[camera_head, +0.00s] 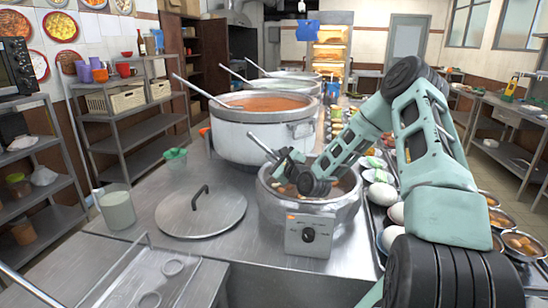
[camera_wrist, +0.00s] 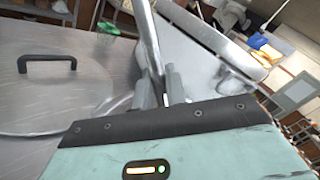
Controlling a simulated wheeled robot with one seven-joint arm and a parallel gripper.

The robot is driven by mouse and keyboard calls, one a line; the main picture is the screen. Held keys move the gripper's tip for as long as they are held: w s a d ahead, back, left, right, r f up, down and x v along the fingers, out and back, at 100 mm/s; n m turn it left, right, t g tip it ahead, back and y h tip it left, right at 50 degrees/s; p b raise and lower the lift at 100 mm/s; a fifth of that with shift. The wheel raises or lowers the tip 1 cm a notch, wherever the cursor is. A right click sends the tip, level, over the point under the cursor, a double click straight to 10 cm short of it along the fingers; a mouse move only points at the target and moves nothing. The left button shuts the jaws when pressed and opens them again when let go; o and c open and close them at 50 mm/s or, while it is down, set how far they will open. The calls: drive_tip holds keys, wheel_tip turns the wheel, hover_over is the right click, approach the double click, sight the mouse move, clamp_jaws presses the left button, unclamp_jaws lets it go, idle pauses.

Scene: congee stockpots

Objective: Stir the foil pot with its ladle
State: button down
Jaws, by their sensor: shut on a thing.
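The foil pot (camera_head: 345,212) is a dull silver pot with a control knob on its front, standing on the steel counter in front of the big stockpots. It holds brownish food, partly hidden by my arm. My gripper (camera_head: 284,160) is over the left part of its opening, shut on the ladle (camera_head: 262,146). The ladle's metal handle sticks up and to the left out of the jaws; its lower end is hidden behind my gripper. In the wrist view, the ladle handle (camera_wrist: 146,35) runs up from between the fingers of my gripper (camera_wrist: 160,82).
A large stockpot (camera_head: 250,135) with its own ladle (camera_head: 198,90) stands close behind. A lid (camera_head: 200,212) lies flat at left, near a cup of pale liquid (camera_head: 117,208). Bowls and eggs (camera_head: 392,213) line the right side.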

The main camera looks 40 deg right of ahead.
drive_tip(key=shift+r, duration=0.1)
wheel_tip(320, 180, up, 16)
drive_tip(key=p, duration=1.2)
idle(0.3)
drive_tip(key=shift+n+g+p, duration=0.35)
drive_tip(key=shift+n+g, duration=0.05)
drive_tip(key=shift+n, duration=0.7)
drive_tip(key=shift+f+b, duration=0.3)
